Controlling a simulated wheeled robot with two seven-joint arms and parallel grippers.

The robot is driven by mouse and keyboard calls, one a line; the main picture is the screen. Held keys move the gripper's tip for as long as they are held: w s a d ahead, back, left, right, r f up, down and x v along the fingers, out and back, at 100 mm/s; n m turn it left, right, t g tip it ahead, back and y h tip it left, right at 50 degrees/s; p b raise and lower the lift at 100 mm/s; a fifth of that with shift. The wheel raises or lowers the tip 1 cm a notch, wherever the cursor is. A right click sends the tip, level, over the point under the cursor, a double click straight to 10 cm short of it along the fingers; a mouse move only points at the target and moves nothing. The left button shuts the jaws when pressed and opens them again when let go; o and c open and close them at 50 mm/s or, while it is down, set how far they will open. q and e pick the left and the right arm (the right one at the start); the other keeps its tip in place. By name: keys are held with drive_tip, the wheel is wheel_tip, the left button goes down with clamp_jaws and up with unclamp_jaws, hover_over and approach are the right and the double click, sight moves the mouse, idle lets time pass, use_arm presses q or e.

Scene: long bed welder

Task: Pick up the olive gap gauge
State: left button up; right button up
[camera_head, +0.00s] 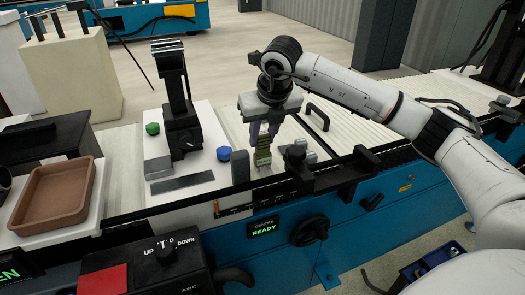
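The olive gap gauge (263,156) is a small upright, ridged olive-green piece above the pale machine bed, left of some grey blocks. My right gripper (264,138) points down over it, with one dark purple finger on each side of its upper end. No gap shows between the fingers and the gauge, so the gripper looks shut on it. I cannot tell whether the gauge's lower end touches the surface below. My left gripper is not in view.
Grey blocks and a black clamp (298,165) stand close right of the gauge. A black post fixture (182,125), blue knob (224,153) and green knob (152,128) are on the left. A brown tray (88,200) is further left. A black handle (318,117) rises behind.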

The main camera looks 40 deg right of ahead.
drive_tip(key=shift+c, duration=0.7)
drive_tip(key=shift+r, duration=0.1)
wheel_tip(320, 180, up, 18)
drive_tip(key=o, duration=0.5)
drive_tip(key=shift+c, duration=0.2)
drive_tip(key=c, duration=0.6)
drive_tip(key=shift+o, duration=0.2)
